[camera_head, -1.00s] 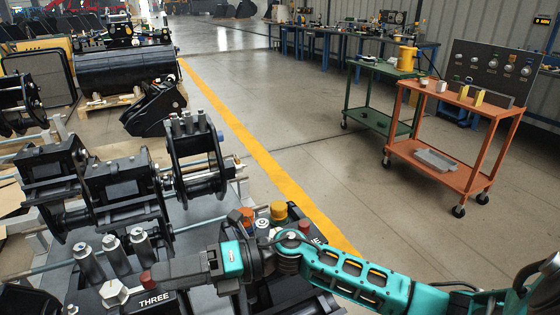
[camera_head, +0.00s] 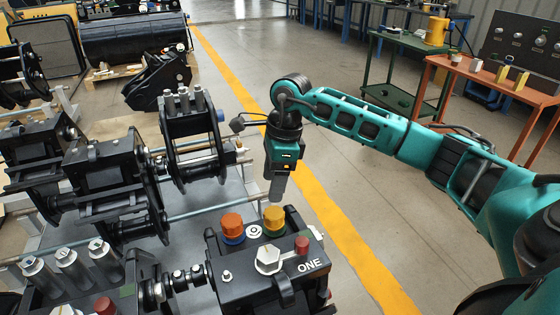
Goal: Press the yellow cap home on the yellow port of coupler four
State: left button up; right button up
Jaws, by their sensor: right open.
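A yellow cap (camera_head: 274,217) sits at the back of a black coupler block (camera_head: 255,287) labelled ONE. An orange cap (camera_head: 232,223) over a blue ring is to its left, with a white round fitting between them. My right gripper (camera_head: 278,190) points down just above and behind the yellow cap, apart from it in the picture. It is open and seen edge-on, and I see nothing in it. No label FOUR is readable, so I cannot tell which coupler is four. My left gripper is not in view.
A red knob (camera_head: 302,244) and white hex fitting (camera_head: 268,260) stand on block ONE. Black couplers with drums (camera_head: 108,180) and several metal cylinders crowd the left. An orange cart (camera_head: 490,72) and green cart (camera_head: 405,42) stand beyond my arm.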

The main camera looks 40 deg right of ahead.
aim_at(274, 212)
pick_arm(q)
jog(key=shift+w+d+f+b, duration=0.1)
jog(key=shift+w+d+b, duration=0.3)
jog(key=shift+b, duration=0.15)
pick_arm(e)
jog(key=shift+h, duration=0.5)
jog(key=f, duration=0.4)
jog(key=w+f, duration=0.1)
jog(key=f, duration=0.7)
jog(key=shift+w+d, duration=0.15)
jog(key=shift+d, duration=0.25)
jog(key=shift+c, duration=0.2)
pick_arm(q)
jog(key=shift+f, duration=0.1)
pick_arm(e)
jog(key=c, duration=0.9)
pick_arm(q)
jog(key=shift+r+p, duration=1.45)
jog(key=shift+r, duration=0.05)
pick_arm(e)
jog(key=shift+r, duration=2.1)
jog(key=shift+r+p, duration=1.4)
jog(key=shift+r, duration=0.65)
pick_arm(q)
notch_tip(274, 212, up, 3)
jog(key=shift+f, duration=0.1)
